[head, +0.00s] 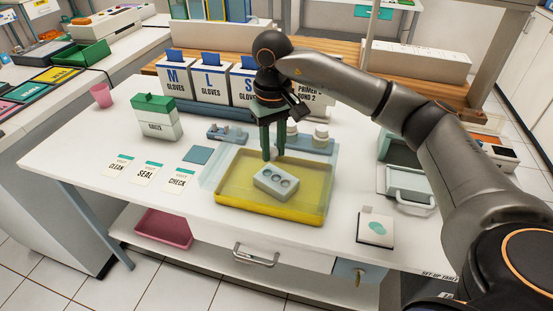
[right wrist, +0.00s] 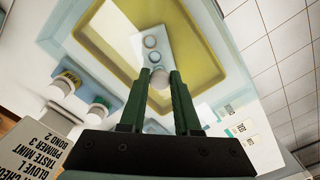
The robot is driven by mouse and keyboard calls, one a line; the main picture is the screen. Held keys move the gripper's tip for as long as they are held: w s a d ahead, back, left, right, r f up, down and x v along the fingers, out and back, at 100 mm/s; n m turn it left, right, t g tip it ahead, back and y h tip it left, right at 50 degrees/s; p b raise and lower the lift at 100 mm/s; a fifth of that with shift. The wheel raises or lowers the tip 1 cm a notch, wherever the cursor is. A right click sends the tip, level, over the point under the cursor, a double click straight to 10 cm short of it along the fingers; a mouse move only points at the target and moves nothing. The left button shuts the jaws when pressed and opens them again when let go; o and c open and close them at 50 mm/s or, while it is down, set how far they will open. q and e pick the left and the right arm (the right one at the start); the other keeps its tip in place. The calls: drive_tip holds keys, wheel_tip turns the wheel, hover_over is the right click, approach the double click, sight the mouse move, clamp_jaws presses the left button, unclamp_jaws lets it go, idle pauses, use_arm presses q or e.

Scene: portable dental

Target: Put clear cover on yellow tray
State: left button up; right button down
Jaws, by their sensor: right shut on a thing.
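The yellow tray (head: 270,208) lies on the white worktop. It holds a pale block with three round wells (head: 276,182). The clear cover (head: 211,172) is a faint see-through sheet that overlaps the tray and sticks out past its left side. Its exact height above the tray is hard to tell. My right gripper (head: 273,157) points down over the tray's back part. In the right wrist view its green fingers (right wrist: 160,85) are shut on a whitish round knob (right wrist: 159,78), apparently the cover's. The tray (right wrist: 112,42) lies beyond it. My left gripper is not in view.
Glove boxes (head: 210,82) stand behind the tray, and a blue holder with small white-capped jars (head: 321,137) is close behind it. A green-lidded box (head: 156,118) and cards (head: 146,173) lie to the left. A pale green lidded case (head: 405,178) and a white pad (head: 376,228) are at the right.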

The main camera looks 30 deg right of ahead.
sight(277, 158)
drive_tip(key=shift+d+f, duration=0.4)
drive_tip(key=shift+f, duration=0.1)
wheel_tip(277, 158, down, 3)
drive_tip(key=shift+f, duration=0.1)
drive_tip(key=shift+w, duration=0.1)
drive_tip(key=shift+f+b, duration=0.3)
drive_tip(key=c, duration=0.6)
unclamp_jaws()
